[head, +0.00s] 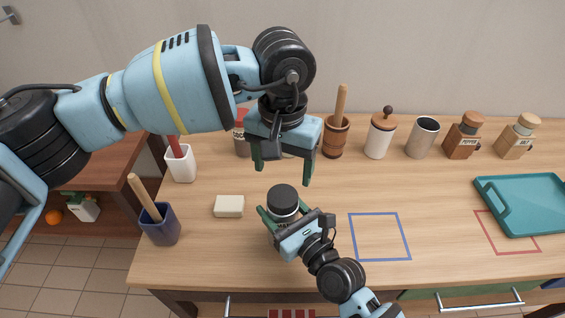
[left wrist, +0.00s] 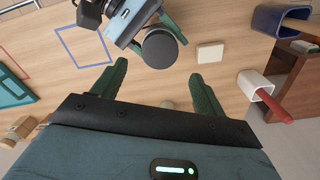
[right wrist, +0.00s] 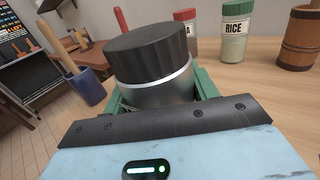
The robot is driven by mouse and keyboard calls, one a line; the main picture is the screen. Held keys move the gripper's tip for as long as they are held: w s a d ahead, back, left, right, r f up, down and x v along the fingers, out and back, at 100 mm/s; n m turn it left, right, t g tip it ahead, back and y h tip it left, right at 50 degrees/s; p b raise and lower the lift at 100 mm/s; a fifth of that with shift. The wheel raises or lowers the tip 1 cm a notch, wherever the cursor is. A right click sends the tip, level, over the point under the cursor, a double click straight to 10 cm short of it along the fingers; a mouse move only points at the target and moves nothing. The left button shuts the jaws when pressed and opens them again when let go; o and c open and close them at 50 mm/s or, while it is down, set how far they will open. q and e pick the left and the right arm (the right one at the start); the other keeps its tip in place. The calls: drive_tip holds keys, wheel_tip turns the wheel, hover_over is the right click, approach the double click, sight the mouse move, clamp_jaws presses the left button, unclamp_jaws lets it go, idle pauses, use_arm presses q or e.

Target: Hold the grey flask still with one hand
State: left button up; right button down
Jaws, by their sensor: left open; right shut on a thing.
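The grey flask (head: 285,206) stands upright on the wooden counter, with a black ribbed lid. My right gripper (head: 282,222) is shut around its body; the right wrist view shows the flask (right wrist: 157,90) between the green fingers, lid above them. In the left wrist view the flask's black lid (left wrist: 159,48) shows from above. My left gripper (head: 282,172) is open and empty, raised above and behind the flask, fingers pointing down. Its open fingers also show in the left wrist view (left wrist: 155,85). The flask's lower part is largely hidden by my right gripper.
A cream block (head: 229,206) lies left of the flask. A blue holder (head: 161,228) and white holder (head: 181,166) stand farther left. Jars, a mortar (head: 335,138) and a grey cup (head: 423,138) line the back. A teal tray (head: 535,205) sits right. The blue outlined square (head: 380,236) is empty.

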sight(283, 196)
use_arm(q)
drive_tip(key=shift+f, duration=4)
drive_tip(key=shift+c, duration=0.4)
